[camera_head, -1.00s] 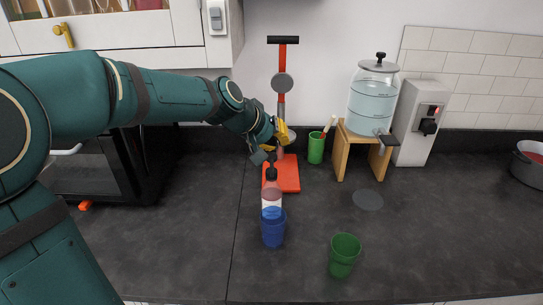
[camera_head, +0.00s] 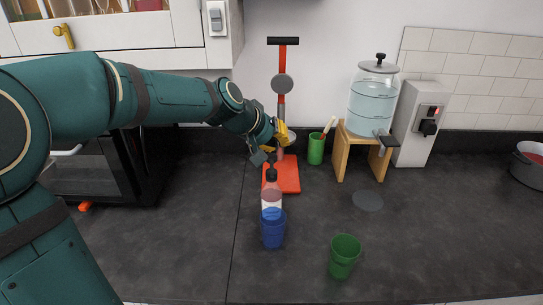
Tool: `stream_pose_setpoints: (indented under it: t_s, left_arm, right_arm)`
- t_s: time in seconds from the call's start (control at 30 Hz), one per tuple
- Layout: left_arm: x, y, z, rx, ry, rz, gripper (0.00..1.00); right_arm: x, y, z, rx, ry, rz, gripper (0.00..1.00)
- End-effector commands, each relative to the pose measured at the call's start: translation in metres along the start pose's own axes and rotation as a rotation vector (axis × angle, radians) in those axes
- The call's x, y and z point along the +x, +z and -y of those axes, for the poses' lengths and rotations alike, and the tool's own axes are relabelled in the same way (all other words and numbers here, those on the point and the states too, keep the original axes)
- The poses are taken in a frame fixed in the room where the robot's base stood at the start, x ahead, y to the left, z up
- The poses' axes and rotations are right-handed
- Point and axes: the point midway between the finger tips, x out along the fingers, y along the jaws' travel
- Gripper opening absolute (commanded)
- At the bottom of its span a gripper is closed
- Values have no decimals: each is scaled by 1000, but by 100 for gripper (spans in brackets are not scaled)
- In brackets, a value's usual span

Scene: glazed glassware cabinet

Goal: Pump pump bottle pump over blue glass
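The pump bottle (camera_head: 272,196), with pinkish contents, a white label and a black pump head (camera_head: 271,174), stands upright on the dark counter. The blue glass (camera_head: 273,232) is directly in front of it and overlaps its lower part in the camera_head view. My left gripper (camera_head: 265,156) is just above the pump head, fingers pointing down. Its fingertips are small and dark here, so I cannot tell if they are apart or whether they touch the pump. My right gripper is not in view.
A red stand press (camera_head: 283,180) is right behind the bottle. A green glass (camera_head: 343,256) stands at front right. A green cup (camera_head: 315,150) and a water dispenser (camera_head: 372,100) on a wooden stand (camera_head: 341,155) are at the back. The right counter is mostly clear.

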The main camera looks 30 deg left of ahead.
Motion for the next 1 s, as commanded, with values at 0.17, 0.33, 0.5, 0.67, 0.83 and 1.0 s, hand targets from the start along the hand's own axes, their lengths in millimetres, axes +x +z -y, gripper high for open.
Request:
stream_pose_setpoints:
  t_s: [0.17, 0.33, 0.5, 0.67, 0.83, 1.0]
  left_arm:
    - [4, 3, 2, 1, 1, 0, 0]
    - [6, 5, 5, 0, 0, 0, 0]
    - [6, 4, 4, 0, 0, 0, 0]
    - [6, 4, 4, 0, 0, 0, 0]
    - [7, 5, 5, 0, 0, 0, 0]
    - [8, 6, 6, 0, 0, 0, 0]
  right_arm:
    - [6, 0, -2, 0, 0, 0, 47]
    - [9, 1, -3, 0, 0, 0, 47]
    - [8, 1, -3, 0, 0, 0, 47]
    - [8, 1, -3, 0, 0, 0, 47]
    - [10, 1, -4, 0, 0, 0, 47]
    - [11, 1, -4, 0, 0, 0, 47]
